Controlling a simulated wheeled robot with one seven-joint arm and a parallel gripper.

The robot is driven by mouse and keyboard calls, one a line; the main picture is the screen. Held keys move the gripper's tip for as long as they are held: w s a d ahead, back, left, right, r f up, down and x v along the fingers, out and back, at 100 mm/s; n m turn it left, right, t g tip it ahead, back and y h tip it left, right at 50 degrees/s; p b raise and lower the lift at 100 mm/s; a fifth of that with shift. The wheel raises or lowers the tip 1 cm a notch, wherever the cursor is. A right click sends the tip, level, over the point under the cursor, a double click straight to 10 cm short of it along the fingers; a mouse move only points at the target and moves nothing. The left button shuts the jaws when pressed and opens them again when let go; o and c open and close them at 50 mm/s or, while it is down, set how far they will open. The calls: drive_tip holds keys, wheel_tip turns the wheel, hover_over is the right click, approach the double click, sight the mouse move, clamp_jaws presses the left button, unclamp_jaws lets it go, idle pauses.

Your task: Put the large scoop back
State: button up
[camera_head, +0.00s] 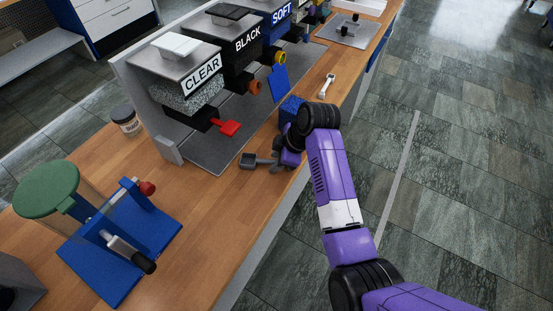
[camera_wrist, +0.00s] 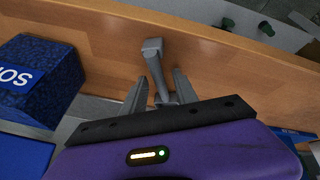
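A dark grey scoop (camera_head: 248,160) lies on the wooden bench beside the grey dispenser mat, its handle pointing toward my gripper (camera_head: 279,160). In the wrist view the grey scoop (camera_wrist: 153,48) has its head beyond the fingertips. Its handle runs back between the two fingers of my gripper (camera_wrist: 160,77). The fingers stand apart, with gaps visible on both sides of the handle. The handle's near end is partly hidden by the gripper body. A smaller white scoop (camera_head: 327,85) lies farther along the bench.
Dispensers labelled CLEAR (camera_head: 202,77), BLACK (camera_head: 247,40) and SOFT stand on the grey mat (camera_head: 225,145). A blue block (camera_head: 290,108) is close to my wrist; it also shows in the wrist view (camera_wrist: 38,80). A blue press (camera_head: 125,235) and a jar (camera_head: 126,120) stand left.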

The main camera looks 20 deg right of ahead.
drive_tip(key=shift+r, duration=0.15)
drive_tip(key=v, duration=1.2)
drive_tip(key=shift+b, duration=0.35)
drive_tip(key=s+d+f+m+t+h, duration=0.2)
drive_tip(key=s+f+m, duration=0.2)
drive_tip(key=s+f, duration=0.5)
drive_tip(key=s+f+m+t+h, duration=0.1)
drive_tip(key=s+f+m+t, duration=0.15)
drive_tip(key=s+f, duration=0.4)
drive_tip(key=s+a+r+m+t, duration=0.3)
drive_tip(key=s+r, duration=0.6)
drive_tip(key=s, duration=0.2)
drive_tip(key=s+a+r+m+t, duration=0.2)
drive_tip(key=s+r+m+t, duration=0.1)
drive_tip(key=s+r, duration=0.6)
drive_tip(key=s, duration=0.3)
drive_tip(key=shift+s+a+r, duration=0.15)
drive_tip(key=shift+a+r, duration=0.1)
drive_tip(key=shift+a, duration=0.15)
drive_tip(key=shift+f, duration=0.1)
